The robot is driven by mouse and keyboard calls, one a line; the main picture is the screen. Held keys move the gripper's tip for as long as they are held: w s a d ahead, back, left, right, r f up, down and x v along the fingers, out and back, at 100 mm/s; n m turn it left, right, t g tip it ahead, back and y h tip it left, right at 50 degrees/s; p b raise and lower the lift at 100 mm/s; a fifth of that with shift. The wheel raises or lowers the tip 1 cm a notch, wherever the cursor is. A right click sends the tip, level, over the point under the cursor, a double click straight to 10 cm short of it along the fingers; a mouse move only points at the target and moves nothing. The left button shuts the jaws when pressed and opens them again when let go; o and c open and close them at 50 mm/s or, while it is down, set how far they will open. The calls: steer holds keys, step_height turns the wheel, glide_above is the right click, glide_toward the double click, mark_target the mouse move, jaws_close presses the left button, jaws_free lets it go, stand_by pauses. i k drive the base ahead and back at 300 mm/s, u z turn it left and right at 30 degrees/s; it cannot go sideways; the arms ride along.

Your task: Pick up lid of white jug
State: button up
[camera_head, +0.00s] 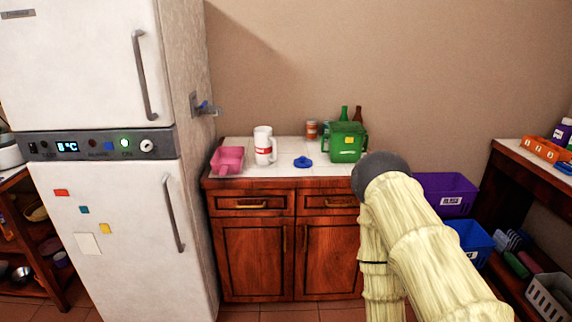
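A white jug (264,146) with a red band and a handle on its right stands upright on the tiled counter. A small blue lid-like piece (303,162) lies on the counter to the right of the jug, apart from it. I cannot tell whether this piece belongs to the jug or whether the jug's top is covered. My pale yellow arm rises at the lower right, with a dark rounded joint near the counter's right end. My gripper is not visible.
A pink scoop-like container (228,160) sits left of the jug. A green bin (346,143), bottles (357,114) and a can (311,130) stand to the right and behind. The fridge (112,225) flanks the counter (270,182). Purple (445,190) and blue bins (470,241) are at right.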

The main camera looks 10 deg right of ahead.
mark_target(302, 162)
steer(key=u, duration=2.1)
steer(key=i, duration=1.5)
steer(key=z, duration=2.5)
steer(key=i, duration=0.45)
steer(key=u, duration=0.1)
